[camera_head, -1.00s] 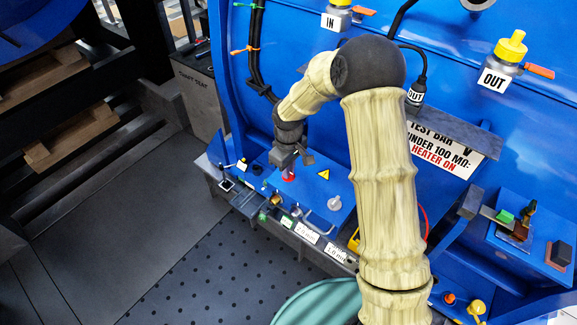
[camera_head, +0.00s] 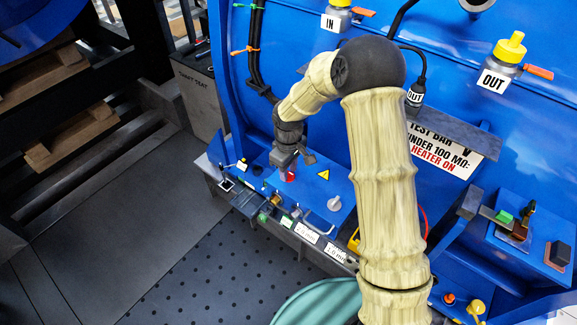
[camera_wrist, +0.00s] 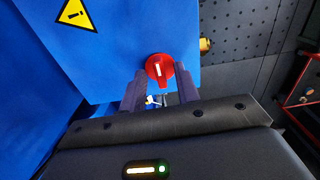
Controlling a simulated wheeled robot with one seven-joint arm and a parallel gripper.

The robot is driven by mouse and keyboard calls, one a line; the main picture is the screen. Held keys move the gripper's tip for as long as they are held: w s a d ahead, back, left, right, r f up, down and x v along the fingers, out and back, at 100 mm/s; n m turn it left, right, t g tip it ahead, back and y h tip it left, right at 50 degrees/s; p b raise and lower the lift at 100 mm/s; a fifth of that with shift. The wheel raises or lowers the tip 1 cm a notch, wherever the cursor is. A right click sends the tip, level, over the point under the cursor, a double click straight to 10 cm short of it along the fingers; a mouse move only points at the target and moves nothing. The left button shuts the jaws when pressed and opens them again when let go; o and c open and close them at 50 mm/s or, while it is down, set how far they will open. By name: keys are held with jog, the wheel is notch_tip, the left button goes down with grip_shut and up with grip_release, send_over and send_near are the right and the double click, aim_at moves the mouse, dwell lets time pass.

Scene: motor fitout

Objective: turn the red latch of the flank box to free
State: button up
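The red latch (camera_wrist: 160,68) is a round red knob with a raised grip and a white line. It sits near the edge of the blue flank box (camera_wrist: 120,60). In the head view the latch (camera_head: 290,176) is a small red spot on the box top, partly hidden under my gripper (camera_head: 288,166). In the wrist view my gripper (camera_wrist: 161,82) has its two dark fingers apart, one on each side of the latch. Gaps show between the fingers and the latch's grip, so it looks open. Whether a fingertip touches the rim I cannot tell.
A grey knob (camera_head: 334,203) and a yellow warning triangle (camera_head: 324,174) are on the same box top. Labels and small fittings line its front edge. A dark perforated floor (camera_head: 215,275) lies in front. A blue wall (camera_head: 300,50) with cables rises behind.

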aim_at(289, 172)
jog(key=shift+r, duration=0.1)
notch_tip(289, 172, up, 17)
jog(key=b, duration=0.1)
dwell(0.4)
jog(key=shift+r, duration=0.1)
jog(key=s+d+f+m+t, duration=0.1)
jog(key=s+d+f+m, duration=0.1)
jog(key=s+d+m, duration=0.3)
jog(key=s+d+f+m+t, duration=0.1)
jog(key=s+d+f+m, duration=0.1)
jog(key=s+d+m, duration=0.3)
jog(key=s+d, duration=0.4)
jog(key=s, duration=0.5)
jog(key=shift+d+f+m+t+p, duration=0.3)
jog(key=shift+d+p, duration=0.05)
jog(key=shift+d, duration=0.05)
jog(key=shift+w, duration=0.15)
dwell(1.5)
